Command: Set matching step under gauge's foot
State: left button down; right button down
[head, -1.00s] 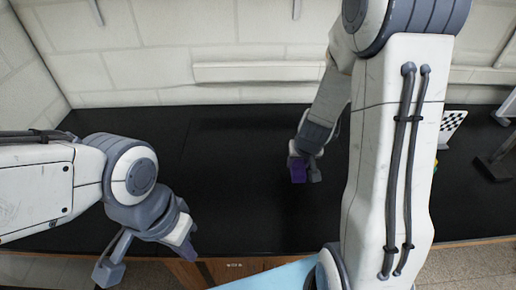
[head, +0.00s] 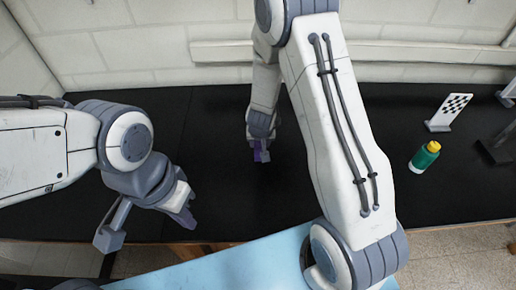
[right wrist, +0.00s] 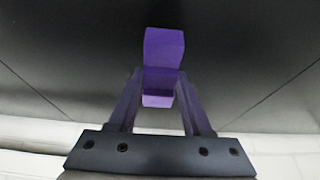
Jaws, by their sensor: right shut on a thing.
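My right gripper (head: 258,154) is shut on a purple block (head: 262,156), over the dark bench top. In the right wrist view the purple block (right wrist: 164,48) sits between the two fingertips of the right gripper (right wrist: 160,80) and sticks out past them. How far it is above the bench is hard to tell. My left gripper (head: 148,226) is open and empty near the front edge of the bench at left. No gauge can be clearly made out. A dark stand-like thing (head: 496,150) is cut off at the right edge.
The black bench top (head: 210,130) is clear around the purple block. A pale brick wall (head: 130,45) closes off the back. My right arm hides part of the bench.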

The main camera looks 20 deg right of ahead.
aim_at(258, 151)
jog(key=shift+w+a+f, duration=0.15)
jog(key=shift+a+f, duration=0.05)
jog(key=shift+a, duration=0.05)
jog(key=shift+f+b, duration=0.6)
jog(key=shift+f, duration=1.35)
jog(key=shift+f, duration=0.15)
jog(key=c, duration=0.8)
grip_release()
jog(key=shift+f, duration=0.1)
jog(key=o, duration=0.5)
jog(key=shift+c, duration=0.2)
